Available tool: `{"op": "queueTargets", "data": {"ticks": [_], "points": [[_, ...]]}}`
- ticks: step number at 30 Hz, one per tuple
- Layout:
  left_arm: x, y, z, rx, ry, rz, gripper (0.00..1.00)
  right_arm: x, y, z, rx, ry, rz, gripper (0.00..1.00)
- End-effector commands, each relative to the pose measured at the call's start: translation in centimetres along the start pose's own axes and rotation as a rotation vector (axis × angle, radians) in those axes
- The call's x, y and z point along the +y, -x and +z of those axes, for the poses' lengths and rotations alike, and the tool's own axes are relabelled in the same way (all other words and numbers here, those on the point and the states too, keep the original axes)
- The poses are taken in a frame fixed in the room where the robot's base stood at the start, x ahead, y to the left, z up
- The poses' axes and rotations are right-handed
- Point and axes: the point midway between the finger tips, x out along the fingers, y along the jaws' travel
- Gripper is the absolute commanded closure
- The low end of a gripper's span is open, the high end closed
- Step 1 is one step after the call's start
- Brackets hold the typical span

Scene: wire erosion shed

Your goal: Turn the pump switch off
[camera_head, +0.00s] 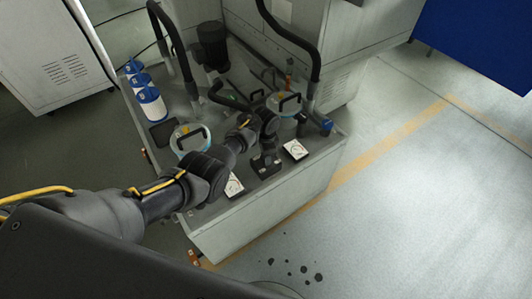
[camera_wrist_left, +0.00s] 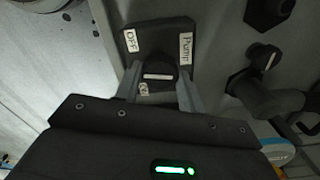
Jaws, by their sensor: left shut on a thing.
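The pump switch (camera_wrist_left: 158,32) is a black plate with a dark knob (camera_wrist_left: 157,84) in the left wrist view. White labels on the plate read OFF at upper left and Pump at right; a small label below the knob is partly covered. The knob carries a white mark. My left gripper (camera_wrist_left: 158,78) has one finger on each side of the knob and is shut on it. In the head view my left arm reaches from the left over the grey tank, its wrist bent down near its front edge. My right gripper is not in view.
The grey tank (camera_head: 265,215) carries white gauges (camera_head: 295,149), round lids with black handles (camera_head: 287,103), black hoses and white-blue canisters (camera_head: 151,108). In the left wrist view black fittings (camera_wrist_left: 265,95) stand right of the switch. The floor to the right is clear.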

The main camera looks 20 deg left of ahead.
Motion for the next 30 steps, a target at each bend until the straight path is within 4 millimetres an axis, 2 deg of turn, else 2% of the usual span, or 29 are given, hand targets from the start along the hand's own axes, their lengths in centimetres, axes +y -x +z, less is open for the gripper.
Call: {"op": "queueTargets", "data": {"ticks": [6, 15, 30], "points": [[0.06, -0.01, 0.0, -0.001, -0.164, 0.001, 0.83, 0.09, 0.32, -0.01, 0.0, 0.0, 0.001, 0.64], [0.07, -0.04, 0.01, -0.001, -0.307, 0.0, 0.83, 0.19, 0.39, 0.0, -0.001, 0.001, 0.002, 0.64], [0.12, -0.07, -0.01, 0.0, -0.357, 0.001, 0.83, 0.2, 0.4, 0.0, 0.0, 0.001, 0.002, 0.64]]}}
